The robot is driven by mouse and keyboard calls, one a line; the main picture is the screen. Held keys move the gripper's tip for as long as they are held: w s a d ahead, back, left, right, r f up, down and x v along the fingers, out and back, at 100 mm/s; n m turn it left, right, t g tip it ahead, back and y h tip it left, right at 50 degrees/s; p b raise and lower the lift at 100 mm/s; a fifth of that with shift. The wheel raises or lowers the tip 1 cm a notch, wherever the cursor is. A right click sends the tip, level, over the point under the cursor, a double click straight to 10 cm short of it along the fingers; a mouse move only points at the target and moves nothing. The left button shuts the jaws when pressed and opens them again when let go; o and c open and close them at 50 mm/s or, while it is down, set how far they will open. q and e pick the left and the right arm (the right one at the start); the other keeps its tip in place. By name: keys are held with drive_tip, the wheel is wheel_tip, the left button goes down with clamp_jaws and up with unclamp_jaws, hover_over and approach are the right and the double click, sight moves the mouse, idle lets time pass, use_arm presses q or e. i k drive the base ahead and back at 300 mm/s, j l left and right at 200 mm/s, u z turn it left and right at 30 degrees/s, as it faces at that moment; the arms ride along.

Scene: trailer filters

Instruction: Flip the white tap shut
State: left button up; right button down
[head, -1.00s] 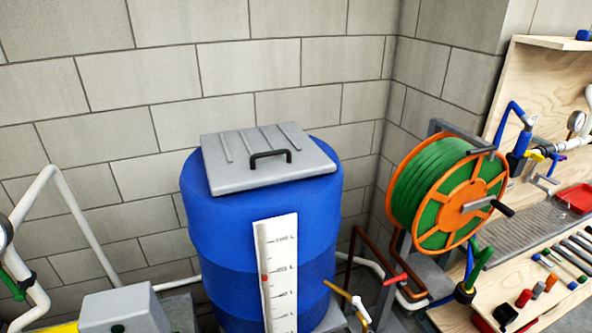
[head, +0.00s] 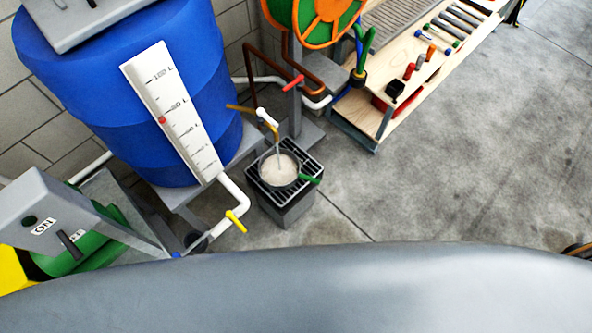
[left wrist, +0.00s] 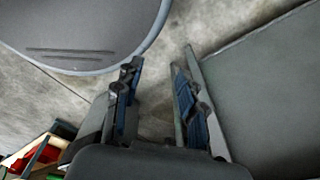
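The white tap (head: 267,117) stands on a brown pipe to the right of the blue barrel in the head view. A thin stream of water runs from its spout into a round pot (head: 279,170) with a green handle. The pot sits on a black grate over a grey box. My left gripper (left wrist: 160,95) shows in the left wrist view with its two fingers apart and nothing between them, over grey floor, far from the tap as far as I can see. Neither gripper shows in the head view.
The blue barrel (head: 130,80) stands on a grey stand with a yellow-handled valve (head: 236,220) on a white pipe. A red-handled valve (head: 294,83) stands just right of the tap. A wooden workbench (head: 440,62) holds tools.

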sight(261, 112)
drive_tip(key=k, duration=1.2)
